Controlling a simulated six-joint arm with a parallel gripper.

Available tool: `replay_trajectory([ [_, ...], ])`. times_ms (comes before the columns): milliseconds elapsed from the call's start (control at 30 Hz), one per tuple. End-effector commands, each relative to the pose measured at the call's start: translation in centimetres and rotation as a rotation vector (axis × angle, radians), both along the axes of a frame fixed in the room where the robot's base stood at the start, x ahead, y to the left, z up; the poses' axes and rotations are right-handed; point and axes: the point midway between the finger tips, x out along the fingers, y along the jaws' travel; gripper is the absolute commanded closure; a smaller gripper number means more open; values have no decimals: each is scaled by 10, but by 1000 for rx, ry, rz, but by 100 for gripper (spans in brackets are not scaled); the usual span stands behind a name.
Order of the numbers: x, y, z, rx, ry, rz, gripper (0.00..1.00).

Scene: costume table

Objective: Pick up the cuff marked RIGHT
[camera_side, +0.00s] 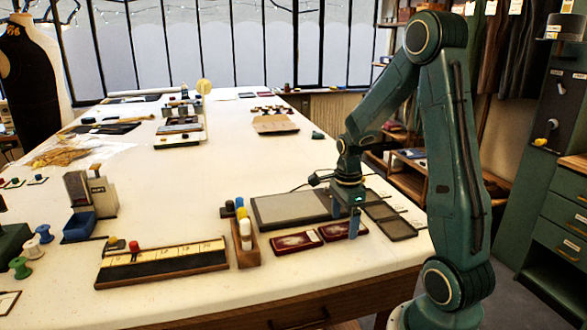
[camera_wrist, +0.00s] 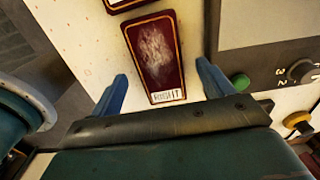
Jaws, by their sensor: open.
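A dark red cuff (camera_wrist: 155,55) with a gold border lies flat on the table in the wrist view. Its white label (camera_wrist: 168,96) has small blurred lettering that I cannot read surely. My open gripper (camera_wrist: 162,76) has one finger on each side of this cuff, with nothing held. Part of a second dark red cuff shows at the top edge (camera_wrist: 125,3). In the side view, one red cuff (camera_side: 342,232) lies beneath my gripper (camera_side: 345,215), partly hidden by a finger. The other cuff (camera_side: 294,243) lies just to its left, with a pale label.
A grey board (camera_side: 285,210) lies behind the cuffs and a dark tray (camera_side: 390,222) to their right. A wooden holder with rollers (camera_side: 246,245) and a marked wooden strip (camera_side: 160,264) stand left. A grey panel with knobs (camera_wrist: 265,25) shows beside the cuff.

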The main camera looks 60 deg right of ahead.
Motion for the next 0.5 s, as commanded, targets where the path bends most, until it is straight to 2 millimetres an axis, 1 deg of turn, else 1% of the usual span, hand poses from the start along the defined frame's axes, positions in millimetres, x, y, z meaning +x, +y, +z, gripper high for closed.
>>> replay_trajectory([
  [33,0,0,-5,1,1,0,20],
  [167,0,0,-12,1,1,0,20],
  [500,0,0,-13,0,0,1,20],
])
